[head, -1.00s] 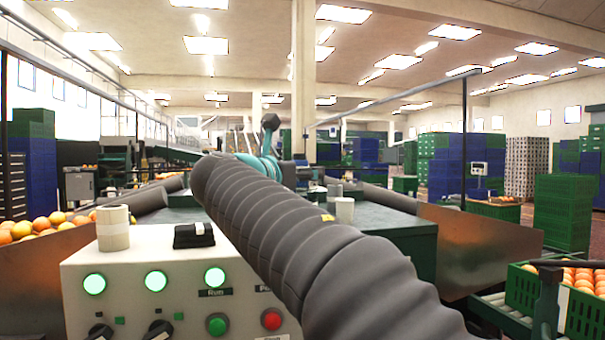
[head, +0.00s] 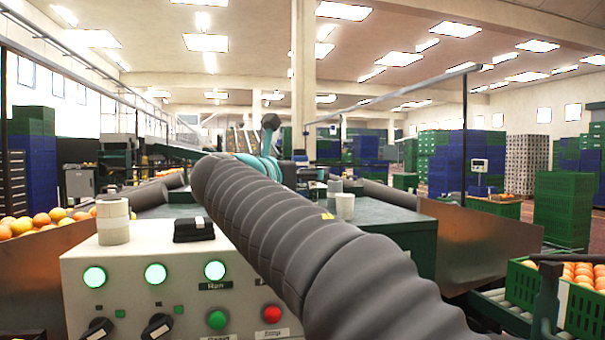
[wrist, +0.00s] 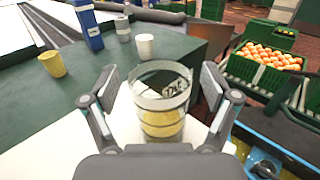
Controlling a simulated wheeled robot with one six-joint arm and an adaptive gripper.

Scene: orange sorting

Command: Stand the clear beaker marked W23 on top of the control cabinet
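The clear beaker (wrist: 162,112) is upright in the wrist view, with yellow showing in its lower part and dark marks near its upper side that I cannot read. My gripper (wrist: 161,88) is open. Its two finger pads stand either side of the beaker with a small gap on each side. In the head view my arm hides the gripper and beaker. The control cabinet (head: 135,262) is a cream box at the front left, with lit green lamps and knobs on its face.
On the cabinet top are a pale tape roll (head: 113,222) and a black object (head: 193,228). On the dark green table stand a white cup (wrist: 145,46), a grey cup (wrist: 123,30), a yellow cup (wrist: 53,64) and a blue box (wrist: 89,25). An orange-filled crate (wrist: 264,67) is at right.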

